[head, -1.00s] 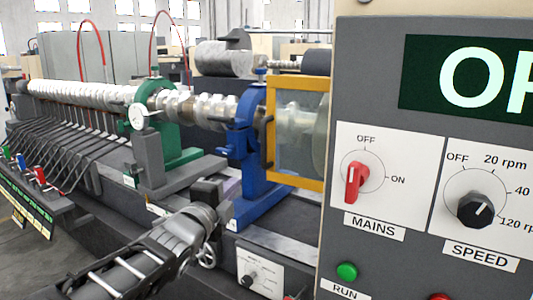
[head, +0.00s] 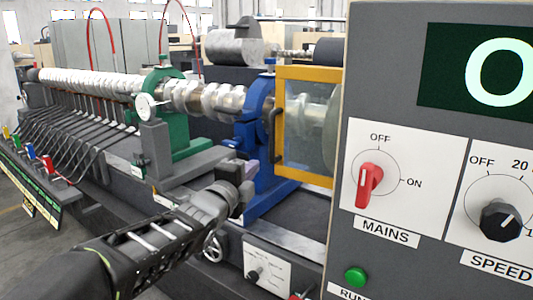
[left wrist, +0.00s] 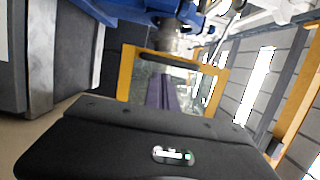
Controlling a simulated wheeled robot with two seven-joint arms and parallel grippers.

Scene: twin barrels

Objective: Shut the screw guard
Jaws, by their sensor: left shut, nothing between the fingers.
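The screw guard (head: 308,73) is a yellow-framed clear panel beside the blue stand, with a dark upright handle (head: 278,134) on its left edge. Its right side is hidden behind the control cabinet. The left wrist view shows the yellow frame (left wrist: 125,75) and the dark handle bar (left wrist: 168,62) ahead of my fingers. I cannot tell how far the guard stands open. My left gripper (head: 244,172) is shut and empty, in front of the blue stand and to the lower left of the handle, apart from it. Its purple fingers (left wrist: 166,92) point toward the guard. My right gripper is not in view.
The grey control cabinet (head: 430,150), with a red MAINS switch (head: 368,184) and a black SPEED knob (head: 500,220), blocks the right. A blue stand (head: 255,130) and a green stand (head: 170,125) carry the shiny screw (head: 90,82). A small knob box (head: 268,268) sits below my gripper.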

